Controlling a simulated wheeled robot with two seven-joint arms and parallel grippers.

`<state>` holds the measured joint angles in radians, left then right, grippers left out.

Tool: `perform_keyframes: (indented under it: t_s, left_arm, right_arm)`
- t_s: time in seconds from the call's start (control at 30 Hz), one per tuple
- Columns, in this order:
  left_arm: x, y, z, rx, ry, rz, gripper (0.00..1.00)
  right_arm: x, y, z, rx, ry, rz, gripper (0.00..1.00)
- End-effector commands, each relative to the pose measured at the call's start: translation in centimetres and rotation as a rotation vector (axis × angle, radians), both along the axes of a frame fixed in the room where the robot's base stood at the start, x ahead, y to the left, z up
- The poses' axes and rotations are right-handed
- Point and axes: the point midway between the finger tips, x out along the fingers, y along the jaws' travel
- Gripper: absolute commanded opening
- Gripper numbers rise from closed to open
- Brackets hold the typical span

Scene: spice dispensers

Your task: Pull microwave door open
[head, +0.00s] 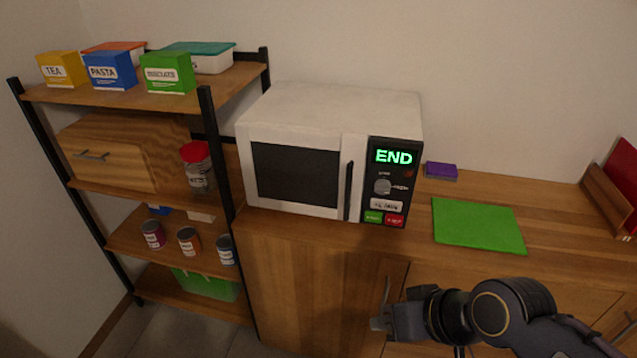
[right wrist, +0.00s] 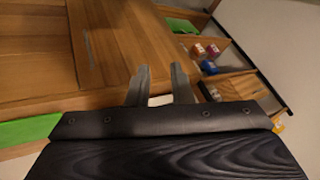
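The white microwave (head: 335,110) stands on the wooden counter in the head view. Its door (head: 295,205) with a dark window looks closed, and a dark upright handle (head: 348,190) sits on the door's right side. The panel (head: 395,180) to the right of the door shows "END" in green. My right gripper (head: 378,322) is below and in front of the microwave, apart from the handle, near the cabinet front. In the right wrist view my right gripper's fingers (right wrist: 160,88) are spread with nothing between them. The microwave cannot be made out there. My left gripper is not in view.
A shelf rack (head: 225,180) with boxes, a jar and cans stands left of the microwave. A green mat (head: 478,225) and a purple block (head: 441,170) lie on the counter (head: 560,215) to its right. A cabinet handle (head: 386,290) is close to my right gripper.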

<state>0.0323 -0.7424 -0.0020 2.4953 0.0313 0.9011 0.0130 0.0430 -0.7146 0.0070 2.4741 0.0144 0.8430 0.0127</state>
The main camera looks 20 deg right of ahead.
Motion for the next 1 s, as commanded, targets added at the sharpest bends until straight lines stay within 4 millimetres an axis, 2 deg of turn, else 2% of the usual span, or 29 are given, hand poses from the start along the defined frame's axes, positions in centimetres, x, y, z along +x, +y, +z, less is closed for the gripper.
perform_keyframes:
  t_s: [0.03, 0.17, 0.2, 0.3, 0.4, 0.5, 0.67, 0.87, 1.0]
  left_arm:
    - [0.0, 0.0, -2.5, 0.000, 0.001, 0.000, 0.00]
    - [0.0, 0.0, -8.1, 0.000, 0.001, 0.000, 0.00]
    - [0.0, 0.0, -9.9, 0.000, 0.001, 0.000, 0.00]
    - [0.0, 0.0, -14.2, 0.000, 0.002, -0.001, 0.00]
    - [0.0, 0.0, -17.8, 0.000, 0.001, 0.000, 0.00]
    - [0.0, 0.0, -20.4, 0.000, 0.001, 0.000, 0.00]
    - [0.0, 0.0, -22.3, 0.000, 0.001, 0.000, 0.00]
    - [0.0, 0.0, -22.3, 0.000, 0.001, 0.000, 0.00]
    - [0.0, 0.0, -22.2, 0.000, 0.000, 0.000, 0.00]
  right_arm:
    - [1.5, -0.7, -1.8, -0.024, -0.040, -0.016, 0.20]
    - [7.8, -3.2, -3.8, -0.122, -0.233, -0.069, 0.20]
    - [10.1, -4.0, -4.2, -0.155, -0.307, -0.082, 0.20]
    - [15.5, -5.7, -4.5, -0.230, -0.503, -0.104, 0.20]
    - [20.0, -6.6, -4.3, -0.283, -0.689, -0.113, 0.20]
    - [23.2, -7.0, -3.8, -0.315, -0.844, -0.112, 0.20]
    - [25.7, -7.2, -2.8, -0.336, -0.996, -0.109, 0.20]
    - [27.4, -7.1, -2.0, -0.339, -1.038, -0.106, 0.20]
    - [29.7, -7.0, -2.0, -0.336, -1.035, -0.108, 0.20]
